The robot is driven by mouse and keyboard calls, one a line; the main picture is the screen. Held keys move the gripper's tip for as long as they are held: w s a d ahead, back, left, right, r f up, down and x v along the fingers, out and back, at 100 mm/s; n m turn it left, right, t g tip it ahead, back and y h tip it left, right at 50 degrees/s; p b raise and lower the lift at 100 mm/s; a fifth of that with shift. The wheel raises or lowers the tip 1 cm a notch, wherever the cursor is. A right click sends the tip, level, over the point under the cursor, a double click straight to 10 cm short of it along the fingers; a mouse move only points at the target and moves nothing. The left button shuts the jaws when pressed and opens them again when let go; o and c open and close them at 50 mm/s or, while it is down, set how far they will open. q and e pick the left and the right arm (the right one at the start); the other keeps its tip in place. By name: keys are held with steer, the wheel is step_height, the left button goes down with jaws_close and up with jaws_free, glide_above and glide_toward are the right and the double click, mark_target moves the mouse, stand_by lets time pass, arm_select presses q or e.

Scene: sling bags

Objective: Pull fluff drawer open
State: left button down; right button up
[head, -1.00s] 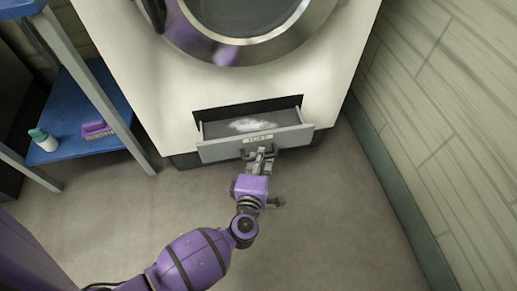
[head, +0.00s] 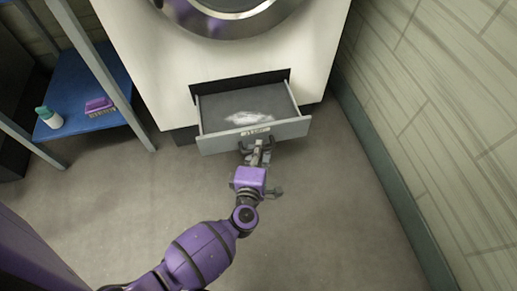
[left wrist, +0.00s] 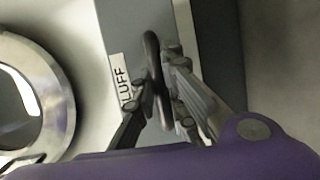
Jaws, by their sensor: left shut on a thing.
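The fluff drawer (head: 215,143) is a grey drawer low in the white dryer, standing well out of its opening. White fluff (head: 249,118) lies on its floor. My left gripper (head: 256,150) is at the middle of the drawer front, shut on the dark drawer handle. In the left wrist view the handle (left wrist: 152,60) runs between the fingers of my left gripper (left wrist: 158,102), beside the label (left wrist: 121,82) reading "LUFF", its first letter hidden. My right gripper is not in view.
The white dryer (head: 180,95) with its round door stands behind the drawer. A blue shelf (head: 85,85) at left holds a bottle (head: 50,118) and a purple brush-like item (head: 98,106). A tiled wall (head: 430,120) bounds the right. Floor in front is clear.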

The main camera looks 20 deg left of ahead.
arm_select(q)
steer(key=c, duration=1.8)
jaws_free()
steer(key=shift+o, duration=0.2)
steer(key=shift+r, duration=0.1)
